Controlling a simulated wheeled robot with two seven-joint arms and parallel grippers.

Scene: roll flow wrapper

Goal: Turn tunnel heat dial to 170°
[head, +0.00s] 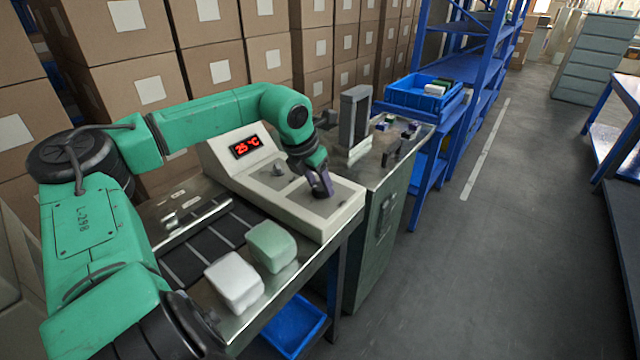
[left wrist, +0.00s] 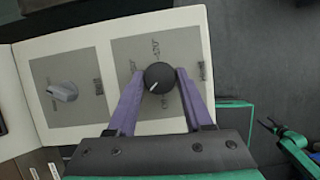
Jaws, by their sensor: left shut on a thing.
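The control box (head: 310,205) is cream and stands on the machine, with a red display (head: 245,147) reading 25 °C. In the left wrist view a round black dial (left wrist: 159,77) sits on the box's right grey panel. Its white mark points to the lower left. Small print surrounds it, with what looks like 170 above. My left gripper (left wrist: 158,82) has its purple fingers on either side of the dial, shut on it. In the head view the left gripper (head: 321,188) hides the dial. My right gripper cannot be made out in either view.
A second, grey knob (head: 279,170) sits on the left panel; it also shows in the left wrist view (left wrist: 63,91). A grey-green cabinet (head: 380,225) stands right of the box.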

